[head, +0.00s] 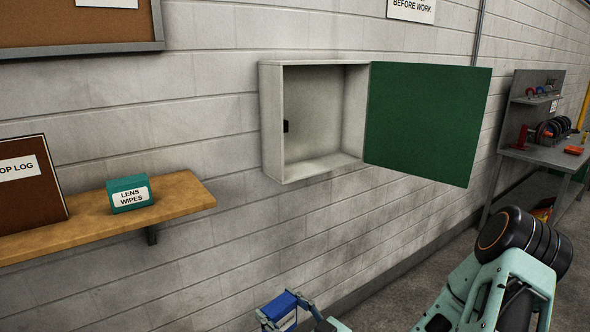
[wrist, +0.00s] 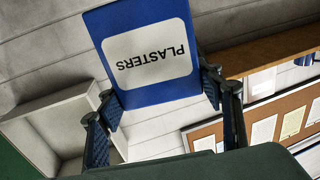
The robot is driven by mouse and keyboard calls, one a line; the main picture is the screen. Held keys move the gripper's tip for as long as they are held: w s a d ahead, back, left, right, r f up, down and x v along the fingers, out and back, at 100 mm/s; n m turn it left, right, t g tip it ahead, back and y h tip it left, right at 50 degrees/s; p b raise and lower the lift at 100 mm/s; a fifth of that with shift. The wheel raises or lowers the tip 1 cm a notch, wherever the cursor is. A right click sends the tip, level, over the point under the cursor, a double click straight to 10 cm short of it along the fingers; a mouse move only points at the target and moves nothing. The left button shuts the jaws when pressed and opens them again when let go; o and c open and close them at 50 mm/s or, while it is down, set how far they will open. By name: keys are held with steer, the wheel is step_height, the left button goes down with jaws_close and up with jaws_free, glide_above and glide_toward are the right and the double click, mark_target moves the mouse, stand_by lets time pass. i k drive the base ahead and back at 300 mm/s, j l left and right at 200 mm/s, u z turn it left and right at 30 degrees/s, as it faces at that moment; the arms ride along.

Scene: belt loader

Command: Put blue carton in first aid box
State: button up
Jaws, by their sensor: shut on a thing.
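The blue carton (wrist: 150,88), with a white label reading PLASTERS upside down in the wrist view, is held between the two fingers of my gripper (wrist: 165,115). In the head view the blue carton (head: 283,306) and my gripper (head: 287,315) show at the bottom edge, below the first aid box and partly cut off. The first aid box (head: 270,125) is a pale wall cabinet with its green door (head: 428,122) swung open to the right. Its inside looks empty. The first aid box also shows at the left of the wrist view (wrist: 50,105).
A wooden shelf (head: 180,196) on the left wall holds a teal LENS WIPES box (head: 130,193) and a brown log binder (head: 30,186). A grey bench (head: 545,155) with spools stands far right. The wall below the cabinet is bare.

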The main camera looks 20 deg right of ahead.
mark_target(297, 171)
steer(key=i+l+u, duration=0.3)
steer(key=l+u, duration=0.3)
steer(key=i+l+u, duration=0.15)
steer(key=l+u, duration=0.15)
steer(key=l, duration=0.25)
